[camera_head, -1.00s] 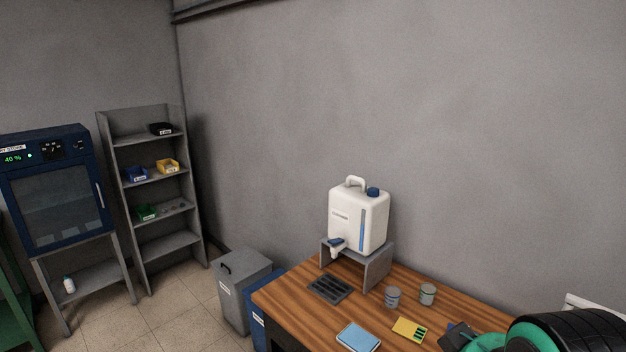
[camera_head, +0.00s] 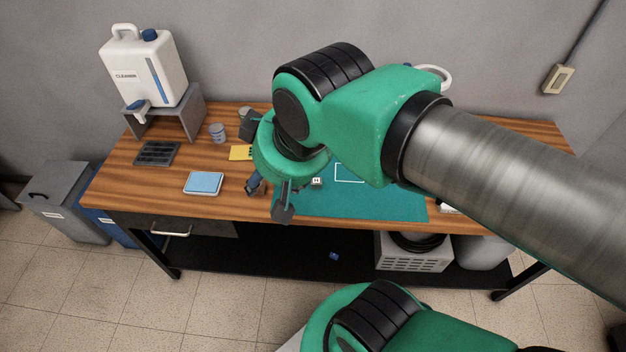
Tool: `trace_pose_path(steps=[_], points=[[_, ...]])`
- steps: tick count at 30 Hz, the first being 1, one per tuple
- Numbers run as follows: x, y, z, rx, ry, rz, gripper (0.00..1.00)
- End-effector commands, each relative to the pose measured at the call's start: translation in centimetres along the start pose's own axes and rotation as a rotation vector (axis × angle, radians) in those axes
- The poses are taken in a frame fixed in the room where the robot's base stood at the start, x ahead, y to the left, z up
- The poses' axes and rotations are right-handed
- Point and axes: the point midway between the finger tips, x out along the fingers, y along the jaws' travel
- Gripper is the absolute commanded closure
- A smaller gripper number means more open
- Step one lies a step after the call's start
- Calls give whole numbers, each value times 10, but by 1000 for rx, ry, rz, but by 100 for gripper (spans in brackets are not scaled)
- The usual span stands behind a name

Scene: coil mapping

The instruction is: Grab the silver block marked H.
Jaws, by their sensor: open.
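A small block with a white top face and a dark mark (camera_head: 316,181), seemingly an H, sits on the teal mat (camera_head: 390,208) on the wooden bench. My gripper (camera_head: 269,198) is open and points down at the mat's left edge, near the bench front. It is to the left of the block and apart from it. No object shows between the fingers. My wrist and forearm hide part of the mat and the bench behind it.
A blue pad (camera_head: 204,183), a yellow card (camera_head: 240,153), a grey cup (camera_head: 217,133) and a dark grate (camera_head: 157,153) lie left on the bench (camera_head: 125,180). The cleaner jug (camera_head: 145,65) stands on a grey stand (camera_head: 190,112). A white outlined rectangle (camera_head: 350,173) marks the mat.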

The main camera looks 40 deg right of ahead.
Motion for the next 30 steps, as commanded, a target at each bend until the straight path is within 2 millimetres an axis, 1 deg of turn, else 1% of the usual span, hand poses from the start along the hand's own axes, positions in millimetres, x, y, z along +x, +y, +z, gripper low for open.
trace_pose_path(steps=[13, 14, 23, 28, 30], points=[[0, 0, 0, 0, 0, 0, 50], [0, 0, 0, 0, 0, 0, 47], [0, 0, 0, 1, 0, 0, 47], [4, 4, -6, 15, -11, 6, 47], [10, 7, -10, 28, -24, 11, 47]])
